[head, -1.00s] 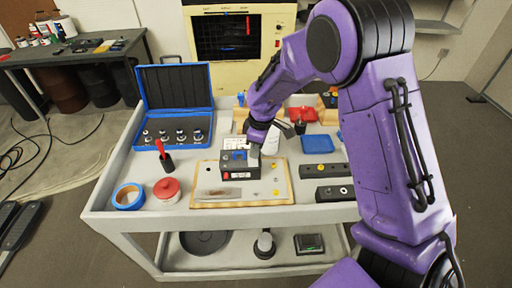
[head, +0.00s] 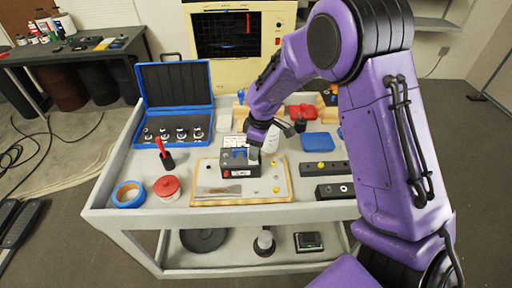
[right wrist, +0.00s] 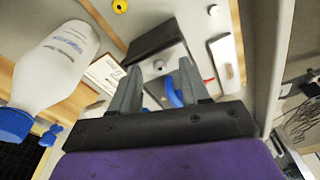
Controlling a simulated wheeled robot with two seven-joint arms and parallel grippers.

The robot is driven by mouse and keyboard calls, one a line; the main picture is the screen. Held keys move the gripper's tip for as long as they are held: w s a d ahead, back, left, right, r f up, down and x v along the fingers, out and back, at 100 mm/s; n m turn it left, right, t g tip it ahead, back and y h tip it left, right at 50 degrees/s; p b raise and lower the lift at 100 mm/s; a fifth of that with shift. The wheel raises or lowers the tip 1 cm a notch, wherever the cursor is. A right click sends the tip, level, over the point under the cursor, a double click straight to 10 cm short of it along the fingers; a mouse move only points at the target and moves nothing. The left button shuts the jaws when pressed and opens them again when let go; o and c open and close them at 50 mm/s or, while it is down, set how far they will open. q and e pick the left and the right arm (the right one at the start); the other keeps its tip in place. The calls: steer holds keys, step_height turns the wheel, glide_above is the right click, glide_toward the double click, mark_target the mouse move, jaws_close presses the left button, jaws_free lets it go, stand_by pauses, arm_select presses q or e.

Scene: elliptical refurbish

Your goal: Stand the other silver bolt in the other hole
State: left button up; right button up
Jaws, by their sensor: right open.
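My right gripper (head: 256,150) hangs over the back right part of a dark grey box (head: 238,171) with a blue handle. In the right wrist view its two fingers (right wrist: 157,86) are apart with nothing held between them. The box's blue handle (right wrist: 173,93) shows between the fingers, and a small round silver spot (right wrist: 158,64) shows on its grey face; I cannot tell if it is a bolt or a hole. A dark block (head: 331,192) at the right has a silver ring or bolt head on top. No loose silver bolt is clearly seen. My left gripper is out of view.
The box stands on a wooden-edged board (head: 262,200) on the cart. A white bottle (right wrist: 58,62) is close to the gripper.

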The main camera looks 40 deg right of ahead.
step_height(320, 180, up, 10)
steer(key=s, duration=0.1)
steer(key=shift+d+r+b, duration=0.2)
steer(key=shift+d+b, duration=0.15)
steer(key=shift+d, duration=0.05)
stand_by(1.2)
